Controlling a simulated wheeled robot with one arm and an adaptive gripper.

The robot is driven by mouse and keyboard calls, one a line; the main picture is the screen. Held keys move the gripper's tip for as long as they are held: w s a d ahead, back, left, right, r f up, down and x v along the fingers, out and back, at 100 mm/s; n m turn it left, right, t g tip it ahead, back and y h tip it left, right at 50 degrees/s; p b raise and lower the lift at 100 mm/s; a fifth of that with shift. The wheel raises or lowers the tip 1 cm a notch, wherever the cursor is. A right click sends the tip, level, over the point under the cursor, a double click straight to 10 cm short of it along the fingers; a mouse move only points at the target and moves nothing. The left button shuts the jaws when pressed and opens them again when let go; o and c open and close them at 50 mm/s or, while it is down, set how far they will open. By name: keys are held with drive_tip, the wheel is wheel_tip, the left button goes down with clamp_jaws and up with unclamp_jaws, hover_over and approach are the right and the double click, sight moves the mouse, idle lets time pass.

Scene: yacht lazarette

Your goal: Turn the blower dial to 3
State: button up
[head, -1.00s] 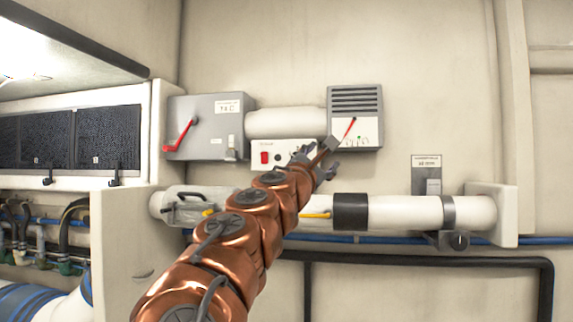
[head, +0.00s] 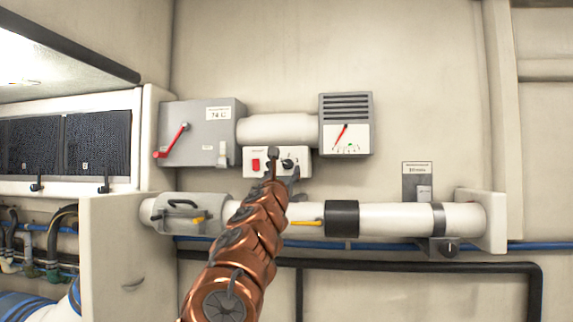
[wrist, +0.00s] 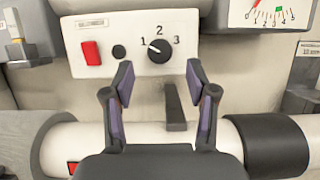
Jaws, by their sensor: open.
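The blower dial (wrist: 159,50) is a round black knob on a white panel (wrist: 190,22), marked 1, 2 and 3 from left to right. Its white pointer line aims up and left, toward 1. In the head view the dial (head: 288,163) shows just above my gripper, partly crowded by it. My gripper (wrist: 159,80) is open and empty, its two purple-padded fingers spread below the dial in the wrist view, apart from it in the picture. In the head view my gripper (head: 284,172) is at the panel's lower edge.
A red switch (wrist: 91,53) and a small black button (wrist: 119,51) sit left of the dial. A gauge box (head: 346,105) with a red needle is up and right. A grey box with a red lever (head: 175,140) is left. A white pipe (head: 390,218) runs below.

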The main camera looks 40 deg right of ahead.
sight(287, 166)
drive_tip(key=shift+p+x, duration=0.75)
drive_tip(key=shift+x, duration=0.75)
drive_tip(key=shift+w+d+r+p, duration=0.2)
drive_tip(key=shift+w+d+p, duration=0.1)
drive_tip(key=shift+d, duration=0.15)
clamp_jaws()
